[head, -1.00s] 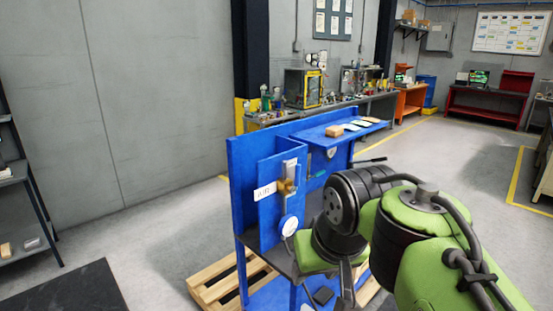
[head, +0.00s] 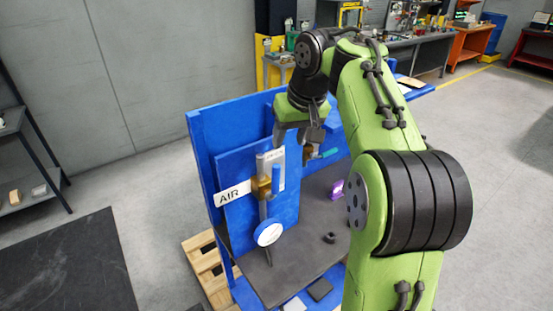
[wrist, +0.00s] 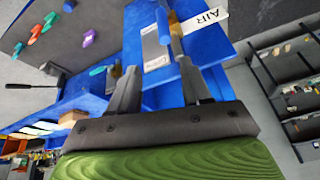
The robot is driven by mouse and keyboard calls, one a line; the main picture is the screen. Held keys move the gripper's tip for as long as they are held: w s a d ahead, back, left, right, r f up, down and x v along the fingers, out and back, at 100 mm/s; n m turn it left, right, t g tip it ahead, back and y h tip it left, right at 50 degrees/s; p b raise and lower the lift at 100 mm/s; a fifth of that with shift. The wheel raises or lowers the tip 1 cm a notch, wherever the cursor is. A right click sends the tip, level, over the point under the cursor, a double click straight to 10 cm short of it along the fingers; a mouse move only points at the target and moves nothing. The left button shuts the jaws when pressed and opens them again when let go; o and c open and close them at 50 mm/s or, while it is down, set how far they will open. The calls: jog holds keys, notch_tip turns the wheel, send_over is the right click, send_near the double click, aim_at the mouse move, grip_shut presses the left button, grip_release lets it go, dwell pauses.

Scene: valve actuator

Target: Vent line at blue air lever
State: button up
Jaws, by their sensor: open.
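The blue air lever (head: 276,179) stands upright on a brass valve body (head: 262,188) beside a white AIR label (head: 232,193) on the blue panel. In the wrist view, the lever (wrist: 163,27) shows near the top, with the AIR label (wrist: 203,19) to its right. My gripper (head: 291,146) is open and empty, a little above the lever in the head view. In the wrist view, the fingers of my gripper (wrist: 158,90) are spread wide, with the blue panel beyond them. The exact gap to the lever is hard to tell.
A round gauge (head: 269,234) hangs below the air valve. A second valve with a teal handle (head: 328,153) sits to the right, partly behind my arm. A purple block (head: 336,189) and small dark pieces lie on the grey bench top (head: 290,262).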

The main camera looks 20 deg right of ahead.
jog(key=b, duration=0.3)
send_near(275, 175)
jog(key=x, duration=0.3)
jog(key=b+x, duration=0.1)
jog(key=x, duration=0.3)
jog(key=b+x, duration=0.1)
jog(key=x, duration=0.3)
jog(key=shift+w+d, duration=0.25)
jog(key=shift+w, duration=0.2)
jog(key=shift+w+d+f, duration=0.1)
jog(key=shift+w+f, duration=0.1)
jog(key=shift+f, duration=0.05)
jog(key=shift+c, duration=0.3)
grip_shut()
